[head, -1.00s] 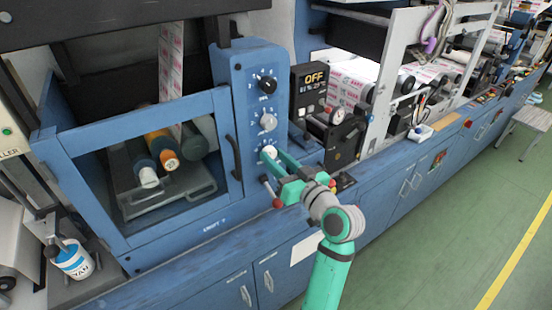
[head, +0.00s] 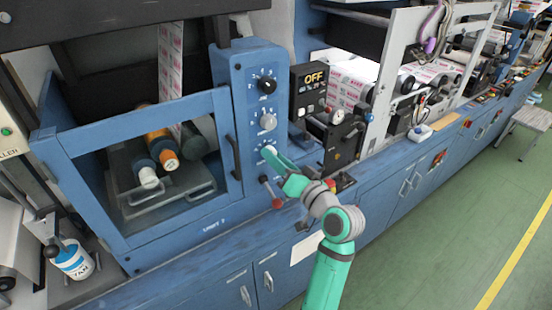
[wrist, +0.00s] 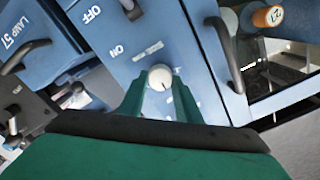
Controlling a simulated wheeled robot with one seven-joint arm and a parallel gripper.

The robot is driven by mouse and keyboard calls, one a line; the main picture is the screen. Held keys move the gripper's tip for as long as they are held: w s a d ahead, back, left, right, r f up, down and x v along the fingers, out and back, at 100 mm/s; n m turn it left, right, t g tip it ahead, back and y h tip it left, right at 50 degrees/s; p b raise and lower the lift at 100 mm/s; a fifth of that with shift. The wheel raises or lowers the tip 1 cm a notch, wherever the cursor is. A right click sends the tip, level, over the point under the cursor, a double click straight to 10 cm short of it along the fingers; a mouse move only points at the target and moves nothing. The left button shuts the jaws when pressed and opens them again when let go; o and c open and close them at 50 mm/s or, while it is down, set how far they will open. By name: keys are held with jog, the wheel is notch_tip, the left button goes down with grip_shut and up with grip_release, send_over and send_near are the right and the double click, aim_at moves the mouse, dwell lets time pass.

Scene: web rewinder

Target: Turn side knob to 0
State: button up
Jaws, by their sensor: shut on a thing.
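The side knob, a small white round knob (wrist: 160,76), sits lowest in a column of three on the blue panel (head: 244,150). In the wrist view it is between the two green fingers of my gripper (wrist: 161,90), which are shut on it. A dark pointer line shows on its face; the scale marks around it are too small or too hidden to read. In the head view my gripper (head: 272,157) reaches the panel from the lower right, tilted, and covers most of this knob.
A black knob (head: 267,85) and a grey knob (head: 268,121) are above on the same panel. A black display reading OFF (head: 308,90) and a gauge unit (head: 343,132) are to the right.

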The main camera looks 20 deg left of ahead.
dwell(0.3)
jog(key=o, duration=1.1)
jog(key=shift+c, duration=0.2)
jog(key=v, duration=1.1)
jog(key=shift+f, duration=0.1)
